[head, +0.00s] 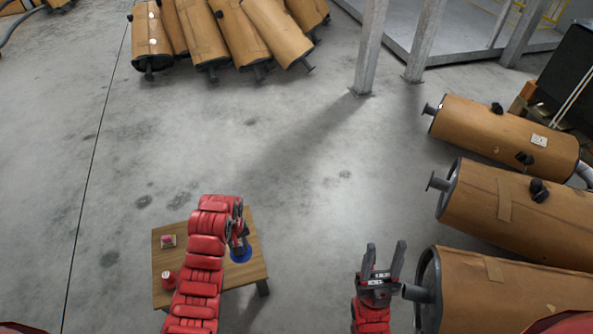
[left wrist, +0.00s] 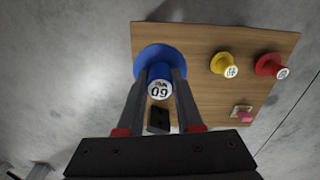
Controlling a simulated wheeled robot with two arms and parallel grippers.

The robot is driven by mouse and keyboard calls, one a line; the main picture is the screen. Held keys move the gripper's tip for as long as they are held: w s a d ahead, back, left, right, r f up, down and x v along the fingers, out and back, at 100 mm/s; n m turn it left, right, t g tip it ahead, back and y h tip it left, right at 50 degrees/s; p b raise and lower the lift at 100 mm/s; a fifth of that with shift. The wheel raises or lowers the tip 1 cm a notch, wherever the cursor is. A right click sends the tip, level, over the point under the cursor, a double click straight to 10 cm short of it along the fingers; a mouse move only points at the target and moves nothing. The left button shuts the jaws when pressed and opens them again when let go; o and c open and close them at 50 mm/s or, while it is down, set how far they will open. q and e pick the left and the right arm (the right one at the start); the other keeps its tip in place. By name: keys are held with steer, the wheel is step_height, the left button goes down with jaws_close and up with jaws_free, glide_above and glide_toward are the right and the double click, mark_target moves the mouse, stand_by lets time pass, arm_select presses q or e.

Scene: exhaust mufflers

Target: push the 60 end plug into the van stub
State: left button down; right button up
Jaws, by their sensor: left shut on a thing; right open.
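The blue end plug (left wrist: 152,58) has a wide flange and a white end marked 60. My left gripper (left wrist: 160,95) is shut on its narrow part. In the head view my left gripper (head: 238,232) is over the right edge of a small wooden table (head: 252,272), with the blue flange (head: 241,255) below it. I cannot tell whether the flange touches the table. My right gripper (head: 384,262) is open and empty, beside the grey stub (head: 415,293) of the nearest muffler (head: 500,290). No mark shows which stub is the van one.
On the table stand a yellow plug (left wrist: 224,64), a red plug (left wrist: 270,66), a small pink-topped item (left wrist: 243,112) and a dark block (left wrist: 158,118). Two more wrapped mufflers (head: 510,205) (head: 505,135) lie at right. Several others (head: 245,35) lie at the back. The middle floor is clear.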

arm_select(q)
steer(key=w+a+r+m, duration=0.2)
steer(key=w+a+r, duration=0.1)
steer(key=w+r, duration=1.1)
step_height(320, 180, up, 19)
steer(key=s+d+m, duration=0.1)
steer(key=d+m, duration=0.1)
steer(key=shift+s+d+m, duration=0.25)
steer(key=shift+s+m, duration=0.1)
steer(key=shift+m, duration=0.05)
steer(key=shift+r, duration=0.1)
